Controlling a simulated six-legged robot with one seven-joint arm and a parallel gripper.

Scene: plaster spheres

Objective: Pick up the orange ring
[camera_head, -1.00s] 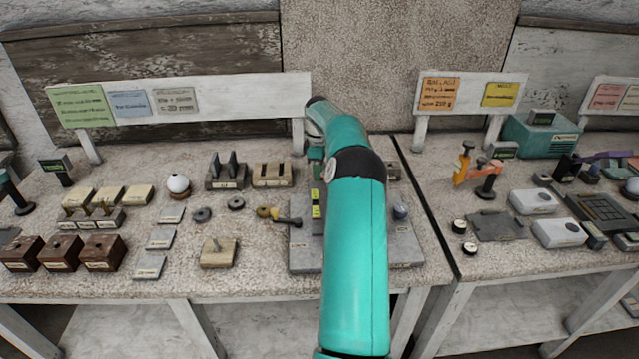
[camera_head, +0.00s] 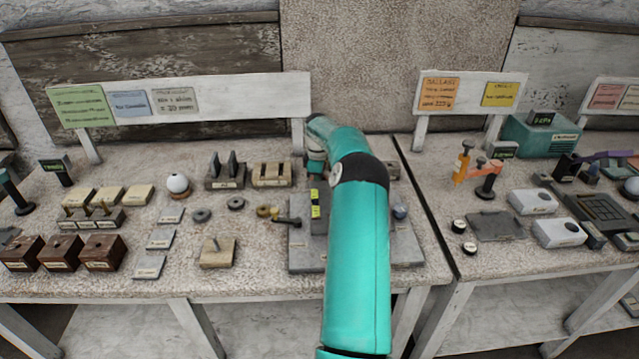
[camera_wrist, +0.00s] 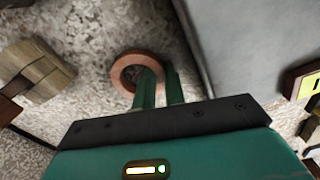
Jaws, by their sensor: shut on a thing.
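The orange ring (camera_wrist: 121,77) shows in the wrist view on or just above the speckled tabletop; I cannot tell whether it touches it. My gripper (camera_wrist: 159,76) has one green finger over the ring's hole and the other at its outer right side. It is shut on the ring's right wall. In the head view my teal arm reaches over the bench and hides the ring, and the gripper's fingertips cannot be made out.
A grey base plate (camera_head: 303,259) lies beside my arm. A wooden block with a peg (camera_head: 218,259), dark rings (camera_head: 236,204) and a white ball (camera_head: 177,184) stand to the left. In the wrist view a wooden block (camera_wrist: 38,72) is at left and a grey slab (camera_wrist: 245,40) at right.

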